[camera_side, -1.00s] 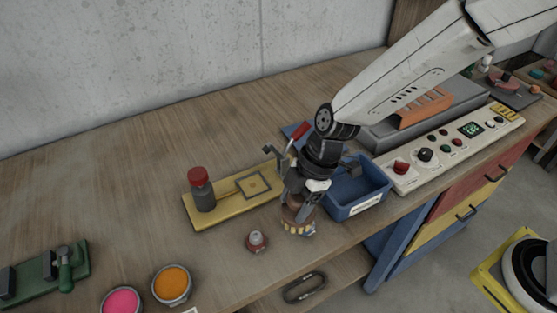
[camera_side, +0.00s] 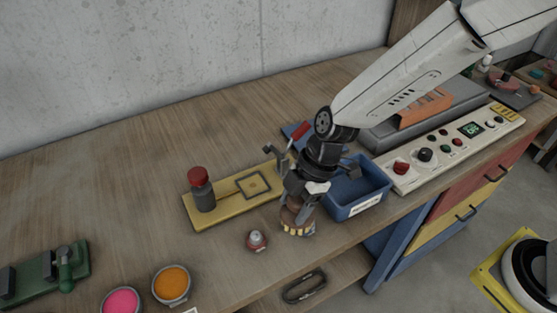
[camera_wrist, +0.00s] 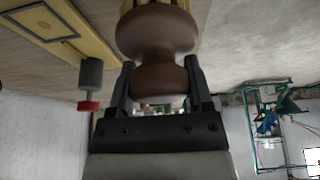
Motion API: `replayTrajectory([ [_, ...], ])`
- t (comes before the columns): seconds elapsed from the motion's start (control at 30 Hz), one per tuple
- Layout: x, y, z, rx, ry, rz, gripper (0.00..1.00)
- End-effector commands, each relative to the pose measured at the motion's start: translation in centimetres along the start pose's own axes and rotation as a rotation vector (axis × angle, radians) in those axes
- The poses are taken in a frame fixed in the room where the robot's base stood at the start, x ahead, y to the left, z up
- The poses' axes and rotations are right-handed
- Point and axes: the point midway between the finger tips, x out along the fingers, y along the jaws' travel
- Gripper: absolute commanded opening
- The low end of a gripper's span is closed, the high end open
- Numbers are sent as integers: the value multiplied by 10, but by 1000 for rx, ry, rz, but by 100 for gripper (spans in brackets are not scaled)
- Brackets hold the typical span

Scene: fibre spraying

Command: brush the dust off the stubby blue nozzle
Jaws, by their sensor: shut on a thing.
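My gripper (camera_side: 304,192) is shut on a brush with a brown knob handle (camera_side: 293,216) and pale bristles (camera_side: 299,231). In the wrist view, my gripper's fingers (camera_wrist: 160,88) close on either side of the brown handle (camera_wrist: 157,35). The brush is low over the front of the bench, bristles downward. The stubby blue nozzle cannot be made out now; the brush and gripper may hide it. Whether the bristles touch anything is too small to tell.
A blue bin (camera_side: 366,204) stands close right of my gripper. A yellow plate (camera_side: 228,215) with a red-capped grey cylinder (camera_side: 201,188) lies to the left. Orange (camera_side: 171,284) and pink (camera_side: 121,301) pots stand front left. A control panel (camera_side: 440,150) is at right. The back-left bench is clear.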

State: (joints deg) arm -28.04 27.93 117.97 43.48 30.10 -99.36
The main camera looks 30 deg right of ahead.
Motion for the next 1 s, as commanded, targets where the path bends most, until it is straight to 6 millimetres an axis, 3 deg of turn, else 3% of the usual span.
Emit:
replayTrajectory([
  [1.0,13,0,6,2,0,1,18],
])
